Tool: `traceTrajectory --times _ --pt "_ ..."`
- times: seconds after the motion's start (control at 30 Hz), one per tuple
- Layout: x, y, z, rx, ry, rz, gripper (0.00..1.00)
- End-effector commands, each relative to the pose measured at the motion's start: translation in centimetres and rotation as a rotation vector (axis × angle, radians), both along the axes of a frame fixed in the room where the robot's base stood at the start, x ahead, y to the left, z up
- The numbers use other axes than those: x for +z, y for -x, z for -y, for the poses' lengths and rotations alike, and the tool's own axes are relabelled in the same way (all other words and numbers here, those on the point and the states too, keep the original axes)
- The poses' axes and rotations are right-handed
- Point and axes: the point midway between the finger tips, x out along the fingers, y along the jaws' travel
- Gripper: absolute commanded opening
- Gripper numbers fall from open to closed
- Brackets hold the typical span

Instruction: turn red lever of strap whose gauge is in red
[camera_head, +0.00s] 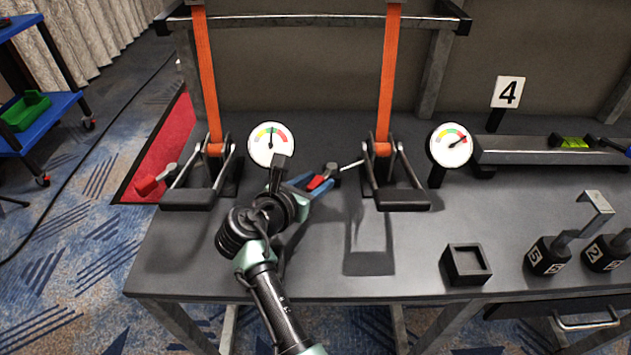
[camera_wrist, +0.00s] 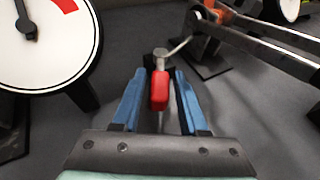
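Two orange straps, left (camera_head: 205,75) and right (camera_head: 388,75), run up from ratchet buckles. The left strap's gauge (camera_head: 270,145) has its needle pointing up, out of the red. The right strap's gauge (camera_head: 450,146) has its needle in the red at the right. The right buckle's red lever (camera_head: 318,182) points left. My gripper (camera_head: 305,185) is at this lever. In the wrist view, the lever's red grip (camera_wrist: 160,91) lies between my blue fingers (camera_wrist: 158,95), with narrow gaps at both sides. The left buckle's red lever (camera_head: 150,184) is apart from my gripper.
The left gauge stands close behind my gripper and shows large in the wrist view (camera_wrist: 45,50). A black square holder (camera_head: 466,265) and weights (camera_head: 546,256) stand at the table's right. A rail with a green level (camera_head: 573,143) lies at the back right.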

Motion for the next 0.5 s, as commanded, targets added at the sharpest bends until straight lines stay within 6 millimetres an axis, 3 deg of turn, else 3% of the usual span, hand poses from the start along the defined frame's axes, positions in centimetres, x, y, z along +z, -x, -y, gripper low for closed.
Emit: traceTrajectory --times 0.03,0.2,0.5 --pt "-0.01 0.01 -0.01 0.000 0.000 0.000 0.32" --pt "-0.02 0.03 -0.01 0.000 0.000 0.000 0.02" --pt "-0.03 0.04 -0.02 0.000 0.000 0.000 0.00"
